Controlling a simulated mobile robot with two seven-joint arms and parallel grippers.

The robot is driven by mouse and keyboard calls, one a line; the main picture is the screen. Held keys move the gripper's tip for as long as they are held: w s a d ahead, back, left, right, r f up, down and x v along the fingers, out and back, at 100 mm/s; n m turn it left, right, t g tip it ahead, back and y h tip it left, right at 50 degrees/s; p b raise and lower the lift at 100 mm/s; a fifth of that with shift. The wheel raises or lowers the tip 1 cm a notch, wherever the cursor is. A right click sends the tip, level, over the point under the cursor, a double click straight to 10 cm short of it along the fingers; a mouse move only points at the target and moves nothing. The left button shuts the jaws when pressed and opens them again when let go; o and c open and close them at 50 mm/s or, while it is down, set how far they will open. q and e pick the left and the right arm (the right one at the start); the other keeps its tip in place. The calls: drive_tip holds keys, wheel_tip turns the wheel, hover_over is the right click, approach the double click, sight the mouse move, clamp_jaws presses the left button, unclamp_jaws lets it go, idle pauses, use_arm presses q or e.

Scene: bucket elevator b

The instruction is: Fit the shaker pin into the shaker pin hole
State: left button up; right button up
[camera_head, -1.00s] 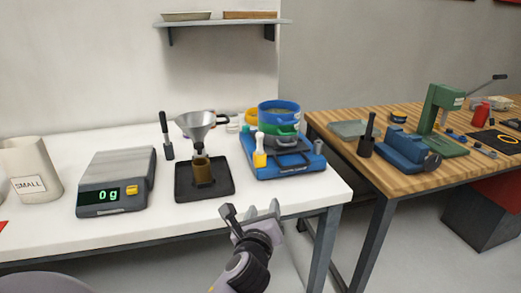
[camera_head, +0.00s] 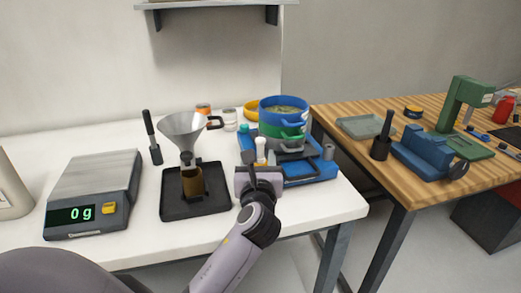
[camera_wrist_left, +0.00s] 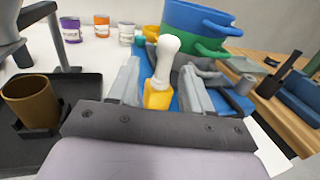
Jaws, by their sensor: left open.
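A small piece with a white rounded top and yellow base, which looks like the shaker pin (camera_wrist_left: 165,68), stands at the front left of the blue shaker (camera_head: 310,172). Its white top shows in the head view (camera_head: 261,145). My left gripper (camera_head: 260,163) is at the shaker's front left edge. In the left wrist view its fingers (camera_wrist_left: 160,88) are open, one on each side of the piece; I cannot tell whether they touch it. Blue and green sieves (camera_head: 283,112) are stacked on the shaker. I cannot make out the pin hole. My right gripper is not in view.
Left of my arm, a funnel (camera_head: 186,128) stands over a brown cup (camera_head: 192,182) on a black tray (camera_head: 168,205). A scale (camera_head: 95,190) is farther left. Small jars (camera_wrist_left: 100,27) stand behind. A wooden table (camera_head: 410,190) is at right.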

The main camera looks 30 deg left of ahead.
sight(261, 154)
use_arm(q)
drive_tip(key=shift+d+x, duration=0.2)
drive_tip(key=shift+x, duration=2.5)
drive_tip(key=shift+w+f, duration=0.1)
drive_tip(key=shift+w, duration=0.05)
clamp_jaws()
